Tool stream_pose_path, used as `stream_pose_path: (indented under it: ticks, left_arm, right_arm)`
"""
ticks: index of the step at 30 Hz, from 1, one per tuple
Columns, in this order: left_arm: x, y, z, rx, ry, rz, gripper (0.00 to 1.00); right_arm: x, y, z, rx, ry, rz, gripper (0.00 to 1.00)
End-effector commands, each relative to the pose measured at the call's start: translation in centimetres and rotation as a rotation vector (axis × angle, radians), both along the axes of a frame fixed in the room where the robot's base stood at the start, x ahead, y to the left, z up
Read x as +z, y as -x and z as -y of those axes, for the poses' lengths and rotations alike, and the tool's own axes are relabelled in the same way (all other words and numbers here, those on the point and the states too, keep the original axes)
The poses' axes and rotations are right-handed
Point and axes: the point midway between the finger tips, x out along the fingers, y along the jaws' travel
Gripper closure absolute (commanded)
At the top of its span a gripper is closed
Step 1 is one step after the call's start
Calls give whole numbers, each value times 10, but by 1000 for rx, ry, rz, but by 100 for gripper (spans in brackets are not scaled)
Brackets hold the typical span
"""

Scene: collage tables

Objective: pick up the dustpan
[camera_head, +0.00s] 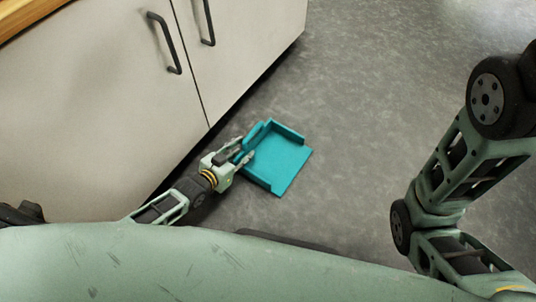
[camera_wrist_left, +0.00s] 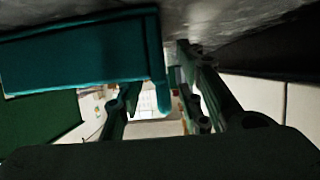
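The teal dustpan (camera_head: 284,161) lies on the grey floor beside the cabinet in the head view, with its raised walls at the back and left. My left gripper (camera_head: 241,151) is at its left edge, with its fingers apart. In the left wrist view the dustpan (camera_wrist_left: 80,50) fills the upper left, and a narrow teal part of it hangs between the fingers of the gripper (camera_wrist_left: 158,85). A gap shows beside the right finger; the left fingertip is hidden behind the dustpan. My right gripper is out of view; only links of my right arm show.
A pale cabinet (camera_head: 95,110) with dark handles stands at the left, close to my left arm. A wooden top (camera_head: 25,12) shows at the upper left corner. The grey floor (camera_head: 390,75) is clear behind and right of the dustpan.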

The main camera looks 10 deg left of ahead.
Motion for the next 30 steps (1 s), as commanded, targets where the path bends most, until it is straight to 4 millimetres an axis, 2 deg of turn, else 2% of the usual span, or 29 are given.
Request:
stream_pose_path:
  ticks: [2,6,16,27,30]
  left_arm:
    - [-8,-12,4,0,3,4,66]
    - [-12,-26,10,1,3,3,66]
    - [-11,-31,11,0,1,1,66]
    - [-11,-30,11,0,1,1,98]
    - [-11,-30,11,0,1,1,100]
  right_arm:
    - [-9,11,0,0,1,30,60]
    - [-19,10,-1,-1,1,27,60]
    - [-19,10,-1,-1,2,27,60]
    - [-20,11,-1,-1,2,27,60]
    - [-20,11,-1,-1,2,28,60]
